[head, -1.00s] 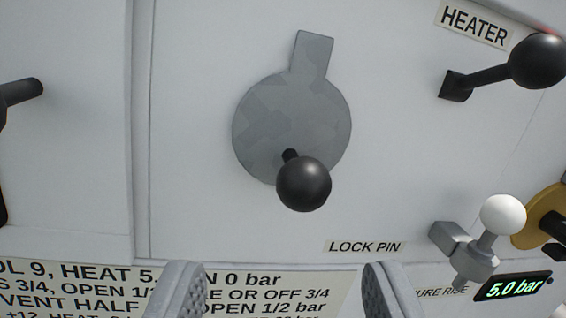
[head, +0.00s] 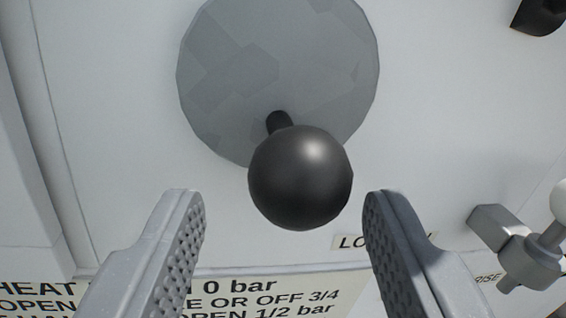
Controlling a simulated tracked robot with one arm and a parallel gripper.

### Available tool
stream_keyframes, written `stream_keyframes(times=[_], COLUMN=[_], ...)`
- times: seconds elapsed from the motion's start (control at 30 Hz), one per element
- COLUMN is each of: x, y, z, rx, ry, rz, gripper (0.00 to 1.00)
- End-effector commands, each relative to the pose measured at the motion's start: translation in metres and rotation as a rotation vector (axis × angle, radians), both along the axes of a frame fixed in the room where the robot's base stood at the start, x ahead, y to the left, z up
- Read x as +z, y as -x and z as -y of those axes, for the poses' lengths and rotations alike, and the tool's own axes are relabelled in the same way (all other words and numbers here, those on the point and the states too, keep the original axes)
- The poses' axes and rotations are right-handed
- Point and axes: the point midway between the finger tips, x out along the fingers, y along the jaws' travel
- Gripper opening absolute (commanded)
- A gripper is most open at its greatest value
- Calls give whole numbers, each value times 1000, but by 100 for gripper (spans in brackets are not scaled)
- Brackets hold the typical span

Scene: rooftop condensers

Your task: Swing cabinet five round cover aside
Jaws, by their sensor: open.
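The round cover (head: 275,62) is a flat grey disc on the pale cabinet panel, at the top middle of the head view. Its upper edge is cut off by the frame. A black ball knob (head: 300,177) stands out from its lower part on a short dark stem (head: 279,122). My gripper (head: 284,200) is open, one finger left of the knob and one right of it, with a gap on both sides. The fingers appear not to touch the knob. I cannot tell whether the fingertips reach as deep as the knob.
The cabinet panel (head: 120,110) is bare left of the cover. A printed label sheet (head: 262,290) is below. The LOCK PIN label (head: 350,241) is partly hidden by my right finger. A grey metal fitting (head: 520,248) with a white ball (head: 560,202) stands at the right. A black part (head: 540,15) shows at top right.

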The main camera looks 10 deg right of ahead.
Motion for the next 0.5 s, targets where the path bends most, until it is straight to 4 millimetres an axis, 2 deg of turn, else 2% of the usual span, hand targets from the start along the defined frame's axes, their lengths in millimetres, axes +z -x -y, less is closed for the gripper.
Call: stream_keyframes(times=[0.23,0.5], x=[1,0], y=[-16,-22], z=[3,3], rx=[-3,-1], ry=[-1,-2], rz=[0,1], gripper=[48,48])
